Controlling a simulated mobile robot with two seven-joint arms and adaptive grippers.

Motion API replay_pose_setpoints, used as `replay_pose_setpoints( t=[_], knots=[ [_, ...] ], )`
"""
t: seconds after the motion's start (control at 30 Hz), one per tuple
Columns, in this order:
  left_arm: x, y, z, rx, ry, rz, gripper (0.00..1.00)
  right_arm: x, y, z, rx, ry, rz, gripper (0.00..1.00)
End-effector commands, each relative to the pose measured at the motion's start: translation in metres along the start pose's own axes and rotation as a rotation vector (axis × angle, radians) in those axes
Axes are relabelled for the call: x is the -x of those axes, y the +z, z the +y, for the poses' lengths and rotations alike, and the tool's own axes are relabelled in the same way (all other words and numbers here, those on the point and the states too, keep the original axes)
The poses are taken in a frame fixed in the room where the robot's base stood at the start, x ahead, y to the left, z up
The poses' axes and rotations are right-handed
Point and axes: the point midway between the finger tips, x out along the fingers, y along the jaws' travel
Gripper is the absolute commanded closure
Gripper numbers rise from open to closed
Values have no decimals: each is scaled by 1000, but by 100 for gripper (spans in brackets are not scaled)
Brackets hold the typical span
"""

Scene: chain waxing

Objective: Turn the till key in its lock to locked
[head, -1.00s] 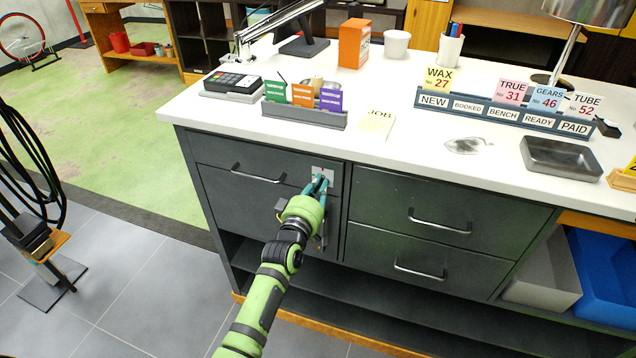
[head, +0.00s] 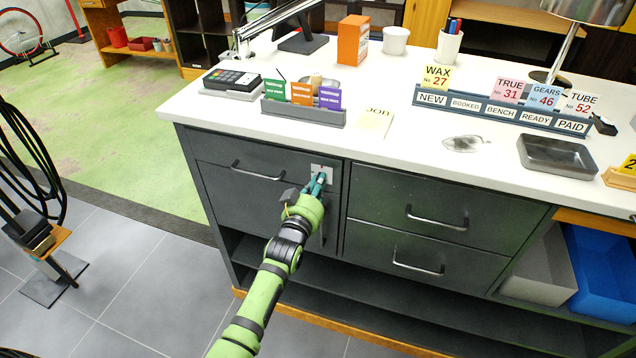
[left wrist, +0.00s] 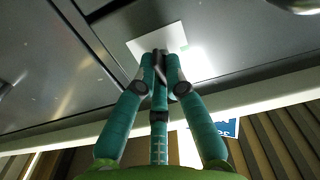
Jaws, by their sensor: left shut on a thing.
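The lock (head: 322,170) has a pale square plate at the upper right of the left-hand drawer front. It also shows in the left wrist view (left wrist: 150,42). My left gripper (head: 318,184) is at the plate, its green-blue fingers pointing into it. In the left wrist view the fingertips (left wrist: 160,62) close on a thin dark piece at the plate, which I take to be the till key (left wrist: 160,55). The fingers hide most of the key, so its angle is unclear. My right gripper is not in view.
Drawer handles (head: 258,172) (head: 437,222) stick out from the dark counter front. On the white top (head: 420,110) stand a card terminal (head: 233,81), a card rack (head: 303,112), a row of labelled cards (head: 500,108) and a grey tray (head: 560,155). Grey floor lies at the left.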

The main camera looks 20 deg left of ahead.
Motion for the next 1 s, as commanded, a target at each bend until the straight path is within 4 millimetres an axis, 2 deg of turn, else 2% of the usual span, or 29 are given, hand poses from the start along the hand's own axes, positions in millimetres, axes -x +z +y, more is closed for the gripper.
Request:
replay_pose_setpoints(
  t=[0.3,0.77,0.83,0.87,1.0],
  knots=[
    [0,1,0,-97,0,0,100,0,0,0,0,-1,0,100],
    [0,1,0,-110,0,-1,100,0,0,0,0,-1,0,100],
    [0,1,0,-110,0,-1,72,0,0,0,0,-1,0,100],
    [0,1,0,-110,0,-1,64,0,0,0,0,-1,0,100],
    [0,1,0,-109,0,-1,64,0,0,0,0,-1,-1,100]
  ],
)
